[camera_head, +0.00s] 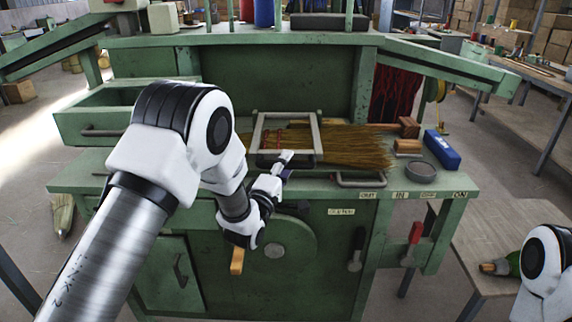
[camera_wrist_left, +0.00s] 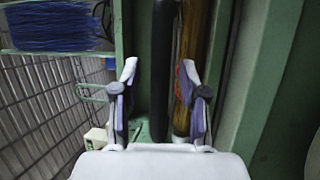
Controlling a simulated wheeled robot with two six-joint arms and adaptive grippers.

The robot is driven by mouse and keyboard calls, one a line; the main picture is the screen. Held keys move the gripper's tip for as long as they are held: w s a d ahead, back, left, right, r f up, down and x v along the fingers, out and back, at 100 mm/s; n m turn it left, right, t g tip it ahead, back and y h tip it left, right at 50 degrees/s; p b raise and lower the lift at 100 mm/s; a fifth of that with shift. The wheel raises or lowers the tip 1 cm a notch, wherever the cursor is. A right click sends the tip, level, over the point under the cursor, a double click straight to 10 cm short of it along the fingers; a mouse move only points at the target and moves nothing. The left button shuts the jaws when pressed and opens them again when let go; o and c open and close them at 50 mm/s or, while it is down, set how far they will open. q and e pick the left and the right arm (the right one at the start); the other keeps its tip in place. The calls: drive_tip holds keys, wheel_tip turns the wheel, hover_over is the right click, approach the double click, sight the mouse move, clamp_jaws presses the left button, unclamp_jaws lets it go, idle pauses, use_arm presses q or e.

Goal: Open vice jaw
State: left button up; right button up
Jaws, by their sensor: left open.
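The vice jaw is a grey metal frame (camera_head: 315,136) on the green bench, lying across the broom (camera_head: 352,146), whose straw bristles fan out to the right. My left gripper (camera_head: 286,160) is at the frame's front edge. In the left wrist view the left gripper (camera_wrist_left: 160,92) has its two fingers spread apart. A black bar (camera_wrist_left: 161,50) runs between them, with the broom's straw and handle just right of it. I cannot tell whether either finger touches the bar. My right arm shows at the lower right of the head view; its gripper is outside the picture.
A blue box (camera_head: 441,149), a round grey tin (camera_head: 420,172) and a wooden block lie on the bench's right side. Levers with black and red (camera_head: 415,232) grips hang on the bench front. A side table (camera_head: 510,225) at right holds a bottle.

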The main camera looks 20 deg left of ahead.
use_arm(q)
clamp_jaws()
